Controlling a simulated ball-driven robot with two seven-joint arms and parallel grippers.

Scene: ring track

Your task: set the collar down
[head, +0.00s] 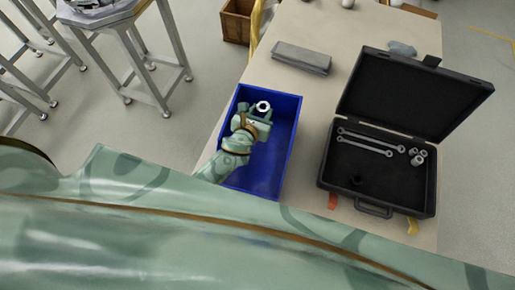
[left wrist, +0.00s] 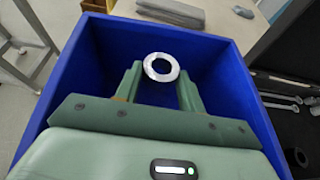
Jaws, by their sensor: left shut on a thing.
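The collar, a shiny silver ring (head: 258,105), is at the tips of my left gripper (head: 261,113) in the head view. In the left wrist view the collar (left wrist: 149,64) sits between the two green fingertips of the left gripper (left wrist: 161,76), which is shut on it. Its hole faces the camera. The gripper and collar are over the inside of the blue bin (head: 295,140), toward its far end. The bin also fills much of the wrist view (left wrist: 228,66). I cannot tell how high the collar is above the bin floor. My right gripper is not in view.
An open black tool case (head: 330,165) with wrenches (head: 365,142) and several sockets (head: 417,157) stands right of the bin. A grey block (head: 301,58) lies behind the bin on the beige table (head: 308,110). A metal stand (head: 140,55) is at the left.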

